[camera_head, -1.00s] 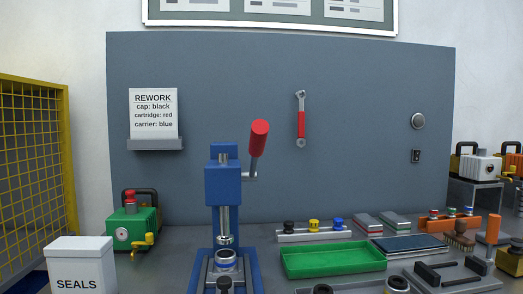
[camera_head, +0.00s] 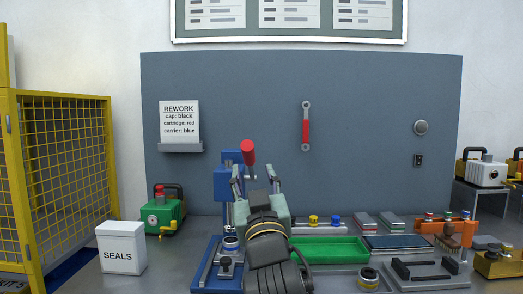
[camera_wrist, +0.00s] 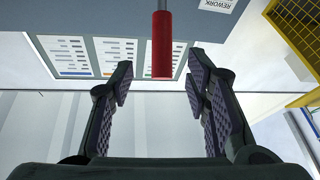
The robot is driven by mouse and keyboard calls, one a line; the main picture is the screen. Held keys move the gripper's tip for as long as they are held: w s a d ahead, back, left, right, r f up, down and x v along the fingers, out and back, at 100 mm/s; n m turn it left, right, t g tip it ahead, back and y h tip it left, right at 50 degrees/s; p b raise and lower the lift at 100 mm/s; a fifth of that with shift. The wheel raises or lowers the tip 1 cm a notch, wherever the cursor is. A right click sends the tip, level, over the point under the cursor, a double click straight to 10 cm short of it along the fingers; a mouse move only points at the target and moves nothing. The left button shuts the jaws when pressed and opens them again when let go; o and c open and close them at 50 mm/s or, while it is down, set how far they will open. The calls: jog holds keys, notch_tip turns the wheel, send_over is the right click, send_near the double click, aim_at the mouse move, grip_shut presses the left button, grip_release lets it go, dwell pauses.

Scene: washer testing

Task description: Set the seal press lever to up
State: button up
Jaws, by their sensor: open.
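The blue seal press (camera_head: 226,184) stands on the bench at centre-left. Its lever has a red grip (camera_head: 248,152) that points up, tilted slightly left in the head view. My gripper (camera_head: 259,172) is at the press, with its open fingers below and around the line of the red grip. In the wrist view the red grip (camera_wrist: 162,45) hangs between the two open fingers (camera_wrist: 160,76), apart from both, its end near the fingertips. My gripper hides the lever arm and part of the press.
A green tray (camera_head: 340,248) and a holder with coloured caps lie right of the press. A green device (camera_head: 163,214) and a white SEALS box (camera_head: 121,250) stand to its left. A grey panel (camera_head: 370,100) rises behind. A yellow mesh cage (camera_head: 65,170) is at far left.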

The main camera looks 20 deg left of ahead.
aim_at(249, 158)
jog(key=p+x, duration=0.2)
jog(key=x, duration=0.7)
jog(key=shift+w+a+r+p, duration=0.15)
jog(key=shift+w+a+p, duration=0.15)
jog(key=shift+p, duration=0.05)
jog(key=shift+c, duration=0.6)
grip_shut()
